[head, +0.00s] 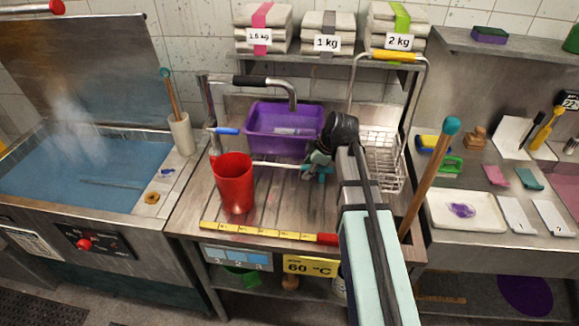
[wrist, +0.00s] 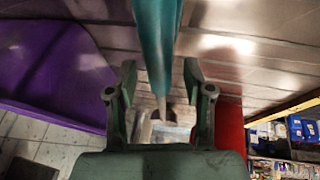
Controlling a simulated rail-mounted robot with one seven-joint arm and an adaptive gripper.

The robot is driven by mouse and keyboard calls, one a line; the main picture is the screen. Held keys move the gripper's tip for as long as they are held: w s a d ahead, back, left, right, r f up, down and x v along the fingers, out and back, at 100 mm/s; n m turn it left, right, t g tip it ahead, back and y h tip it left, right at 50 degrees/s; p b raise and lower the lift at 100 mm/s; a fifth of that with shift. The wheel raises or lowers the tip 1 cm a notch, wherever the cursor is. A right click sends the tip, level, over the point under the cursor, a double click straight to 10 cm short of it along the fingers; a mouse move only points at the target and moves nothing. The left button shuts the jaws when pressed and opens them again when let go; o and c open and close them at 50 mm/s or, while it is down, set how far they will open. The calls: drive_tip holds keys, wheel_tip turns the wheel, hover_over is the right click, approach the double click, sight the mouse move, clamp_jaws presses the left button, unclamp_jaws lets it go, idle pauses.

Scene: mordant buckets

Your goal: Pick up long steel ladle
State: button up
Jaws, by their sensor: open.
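A long thin steel rod (head: 275,164), which looks like the ladle's shaft, lies nearly level on the ribbed steel drainboard, between the red bucket (head: 234,183) and my gripper (head: 314,166). A teal handle (head: 328,171) shows at its right end, partly hidden by my gripper. I cannot make out a ladle bowl. In the wrist view, the teal handle (wrist: 154,42) runs down from the top between the two fingers of my gripper (wrist: 160,82). The fingers are open, with a gap on each side of it.
A purple tub (head: 284,140) stands just behind the gripper, and a wire rack (head: 384,165) to its right. A wooden stick with a teal knob (head: 451,126) leans at the right. Yellow tape (head: 250,231) lies along the front edge. A steaming blue vat (head: 80,165) is at left.

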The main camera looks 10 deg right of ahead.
drive_tip(key=shift+w+a+f, duration=0.1)
drive_tip(key=shift+f, duration=0.25)
clamp_jaws()
drive_tip(key=shift+r, duration=0.2)
